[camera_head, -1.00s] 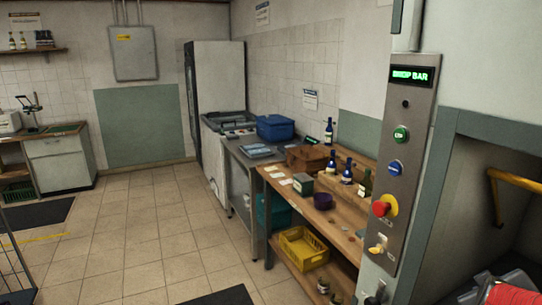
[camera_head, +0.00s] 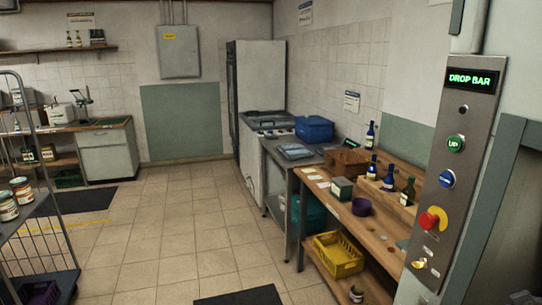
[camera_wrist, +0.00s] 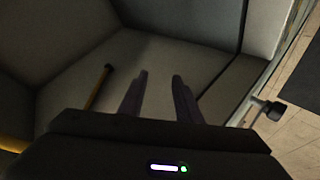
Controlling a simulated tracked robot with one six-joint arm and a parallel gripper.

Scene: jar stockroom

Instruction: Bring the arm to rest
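My gripper (camera_wrist: 158,90) shows in the wrist view, with its two dark fingers apart and nothing between them. It hangs over a dim grey recess with pale walls. A yellow bar with a dark end (camera_wrist: 100,85) lies to the left of the fingers, apart from them. A dark knob (camera_wrist: 272,110) stands to the right. My arm and gripper do not show in the head view.
A control panel (camera_head: 463,160) reading "DROP BAR" stands at the right. A wooden workbench (camera_head: 385,228) holds bottles, with a yellow crate (camera_head: 338,255) below. A wire trolley (camera_head: 40,210) with jars stands at the left. The tiled floor (camera_head: 175,225) between is mostly clear.

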